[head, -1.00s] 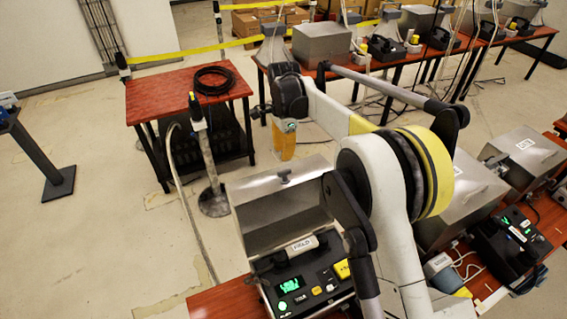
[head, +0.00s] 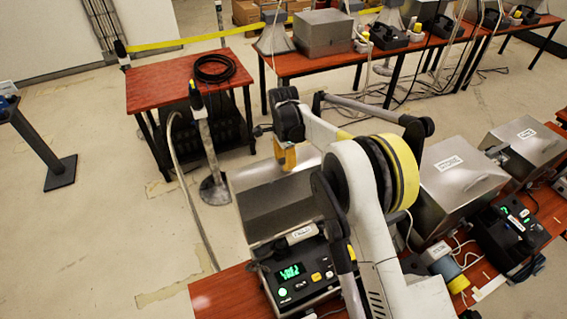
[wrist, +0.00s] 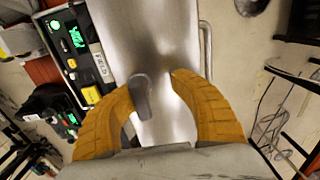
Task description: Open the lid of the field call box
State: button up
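The field call box (head: 280,212) is a silver metal box at the front of the red table, with a phone unit (head: 297,272) labelled FIELD before it. Its lid (head: 255,178) looks shut in the head view. My gripper (head: 285,163) is over the lid, its orange fingers pointing down. The shiny lid also fills the middle of this view (wrist: 150,35). In the head view the handle is hidden behind my gripper.
More silver boxes (head: 455,185) and a phone unit (head: 510,232) stand to the right. A red table with a coiled cable (head: 214,68) and a post (head: 213,185) are behind on the left.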

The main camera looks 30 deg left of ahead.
jog(key=shift+f, duration=0.1)
grip_shut()
jog(key=shift+r, duration=0.3)
dwell(1.0)
jog(key=shift+c, duration=1.9)
grip_release()
jog(key=shift+a, duration=0.1)
jog(key=o, duration=0.4)
jog(key=shift+w+a+f, duration=0.1)
jog(key=shift+f, duration=0.1)
jog(key=shift+r, duration=0.15)
